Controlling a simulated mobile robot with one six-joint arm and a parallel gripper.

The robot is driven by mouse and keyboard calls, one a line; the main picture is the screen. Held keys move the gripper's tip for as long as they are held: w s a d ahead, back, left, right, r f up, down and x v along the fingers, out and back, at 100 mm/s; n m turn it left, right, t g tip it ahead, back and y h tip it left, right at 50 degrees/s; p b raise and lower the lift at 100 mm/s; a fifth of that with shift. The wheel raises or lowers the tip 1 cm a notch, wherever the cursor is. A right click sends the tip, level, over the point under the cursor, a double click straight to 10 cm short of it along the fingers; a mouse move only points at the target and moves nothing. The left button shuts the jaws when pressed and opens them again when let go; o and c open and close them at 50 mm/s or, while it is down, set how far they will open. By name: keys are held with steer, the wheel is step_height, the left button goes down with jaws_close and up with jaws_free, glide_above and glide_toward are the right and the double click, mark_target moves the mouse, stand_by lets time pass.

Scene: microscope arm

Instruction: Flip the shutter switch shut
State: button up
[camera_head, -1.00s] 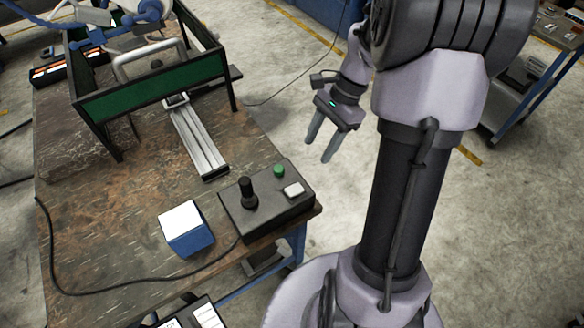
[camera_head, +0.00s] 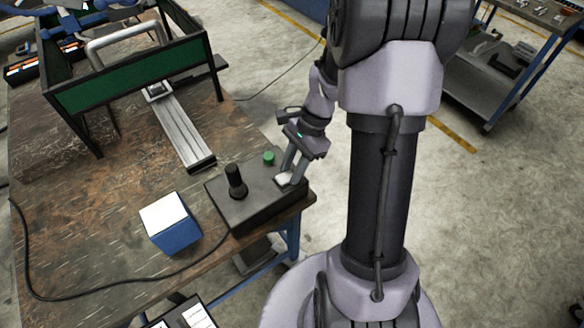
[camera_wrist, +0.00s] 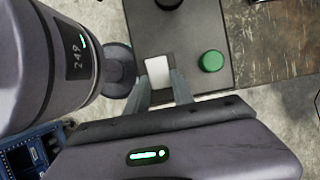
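A dark grey control box (camera_head: 252,204) sits at the right front corner of the wooden table. It bears a white rocker switch (camera_head: 284,180), a green round button (camera_head: 268,158) and a black joystick (camera_head: 235,182). The white switch also shows in the wrist view (camera_wrist: 158,72), left of the green button (camera_wrist: 211,61). Nothing in view labels a switch as the shutter switch. My gripper (camera_head: 290,176) is down at the white switch, its fingers apart and empty. In the wrist view my gripper's fingertips (camera_wrist: 160,84) straddle the near part of the switch; I cannot tell whether they touch it.
A blue box with a white top (camera_head: 170,223) stands left of the control box. A metal rail (camera_head: 182,137) and a green-panelled frame (camera_head: 130,77) lie behind. A black cable (camera_head: 75,298) runs along the table's front. Open floor lies to the right.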

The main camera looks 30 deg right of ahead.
mark_target(288, 176)
jaws_close()
steer(key=shift+a+r+h, duration=0.15)
steer(key=shift+a+h, duration=0.05)
steer(key=shift+h, duration=0.4)
steer(key=shift+a+r+h, duration=0.1)
steer(key=shift+a+h, duration=0.1)
steer(key=shift+h, duration=0.4)
steer(key=shift+a+h, duration=0.2)
steer(key=shift+h, duration=0.9)
steer(key=o, duration=0.7)
jaws_free()
step_height(288, 176, up, 17)
steer(key=p, duration=0.7)
steer(key=shift+r+p, duration=0.2)
steer(key=shift+p, duration=0.15)
